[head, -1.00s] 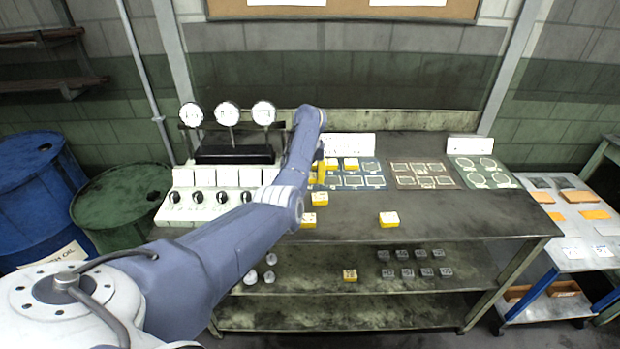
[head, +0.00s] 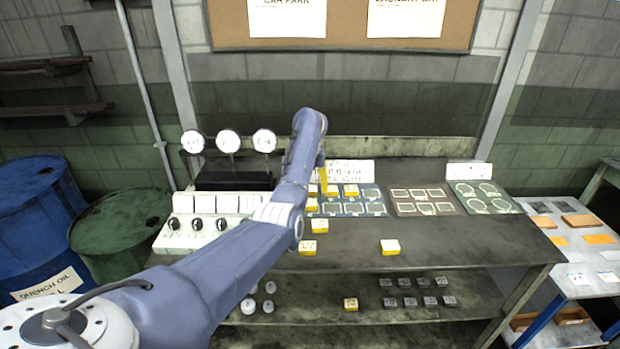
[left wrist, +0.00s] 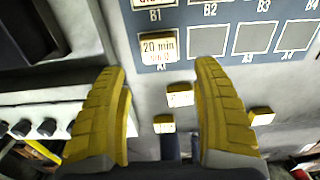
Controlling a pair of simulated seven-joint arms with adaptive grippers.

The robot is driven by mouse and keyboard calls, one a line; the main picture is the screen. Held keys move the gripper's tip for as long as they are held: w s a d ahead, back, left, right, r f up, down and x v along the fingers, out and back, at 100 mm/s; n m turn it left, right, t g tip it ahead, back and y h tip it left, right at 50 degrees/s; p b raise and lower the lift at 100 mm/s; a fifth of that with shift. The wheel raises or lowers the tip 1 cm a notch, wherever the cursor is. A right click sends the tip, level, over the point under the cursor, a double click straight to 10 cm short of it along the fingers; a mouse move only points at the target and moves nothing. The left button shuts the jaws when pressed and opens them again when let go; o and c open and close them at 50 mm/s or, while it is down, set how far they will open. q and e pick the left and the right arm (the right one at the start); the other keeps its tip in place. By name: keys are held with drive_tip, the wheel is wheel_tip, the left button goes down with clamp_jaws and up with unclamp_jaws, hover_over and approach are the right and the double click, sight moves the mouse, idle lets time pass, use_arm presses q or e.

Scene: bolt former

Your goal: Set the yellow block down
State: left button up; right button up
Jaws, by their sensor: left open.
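My left gripper (head: 326,178) is above the blue mat (head: 371,209) on the bench. Other yellow blocks stand on the back row (head: 351,190) and on bare bench (head: 320,226), (head: 307,247), (head: 390,247). The right gripper is out of view.
A control panel with dials (head: 197,226) and gauges (head: 229,141) stands left of the mat. A brown mat (head: 426,203) and a green mat (head: 486,197) lie to the right. The bench front is mostly clear. The shelf below holds several grey blocks (head: 410,301).

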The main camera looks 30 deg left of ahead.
sight(310, 203)
use_arm(q)
wheel_tip(310, 203, up, 4)
drive_tip(key=shift+r, duration=0.2)
